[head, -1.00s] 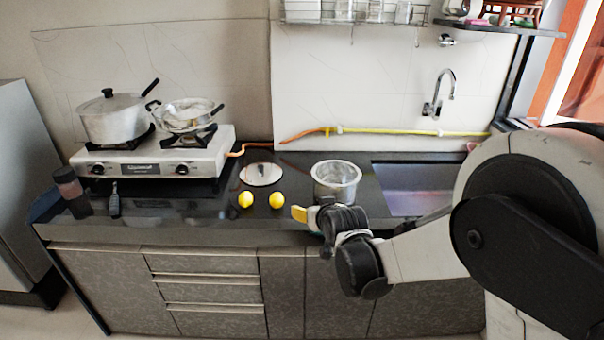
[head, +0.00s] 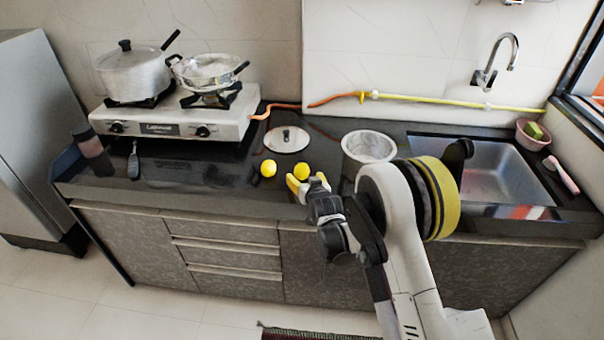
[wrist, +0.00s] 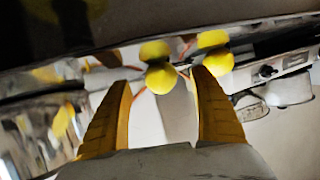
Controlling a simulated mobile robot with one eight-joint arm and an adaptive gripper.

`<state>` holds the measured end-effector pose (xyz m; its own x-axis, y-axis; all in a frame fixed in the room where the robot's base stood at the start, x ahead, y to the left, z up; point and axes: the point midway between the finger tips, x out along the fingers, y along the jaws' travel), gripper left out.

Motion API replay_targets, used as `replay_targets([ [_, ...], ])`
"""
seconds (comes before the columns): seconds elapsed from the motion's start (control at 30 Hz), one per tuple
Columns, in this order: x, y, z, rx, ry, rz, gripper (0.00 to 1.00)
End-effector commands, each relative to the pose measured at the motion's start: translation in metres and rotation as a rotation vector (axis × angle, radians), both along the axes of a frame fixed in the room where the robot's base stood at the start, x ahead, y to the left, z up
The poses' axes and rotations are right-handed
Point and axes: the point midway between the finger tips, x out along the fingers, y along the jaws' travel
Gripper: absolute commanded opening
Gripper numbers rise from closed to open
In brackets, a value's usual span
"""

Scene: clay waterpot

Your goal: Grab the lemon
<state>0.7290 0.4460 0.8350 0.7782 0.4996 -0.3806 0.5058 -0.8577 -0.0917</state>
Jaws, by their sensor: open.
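Two yellow lemons lie side by side near the counter's front edge, a left one (head: 268,168) and a right one (head: 302,171). My gripper (head: 306,181) is open and empty, with its yellow fingertips just in front of the right lemon. The wrist view looks upside down. There one lemon (wrist: 160,78) shows in the gap between my fingertips (wrist: 160,78), seemingly just beyond them. The other lemon (wrist: 216,64) is right of it, past the right finger's tip. Yellow shapes above both look like reflections in the glossy counter. I cannot tell whether a finger touches a lemon.
A round metal lid (head: 287,141) lies behind the lemons. A metal pot (head: 368,148) stands to their right, close to my arm. The stove (head: 170,125) with two pots is at the left, the sink (head: 490,175) at the right. The counter left of the lemons is mostly clear.

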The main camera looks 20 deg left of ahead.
Motion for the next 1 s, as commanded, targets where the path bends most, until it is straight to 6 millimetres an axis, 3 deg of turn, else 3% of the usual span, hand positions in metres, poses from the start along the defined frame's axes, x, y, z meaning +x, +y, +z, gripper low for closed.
replay_targets([
  [0.3,0.036,0.023,-0.013,0.0,0.0,0.0,0.72],
  [0.57,0.038,0.025,-0.012,0.0,0.0,0.0,0.72],
  [0.77,0.038,0.025,-0.012,0.0,0.0,0.0,0.15],
  [1.0,0.038,0.025,-0.012,0.0,0.0,0.0,0.14],
])
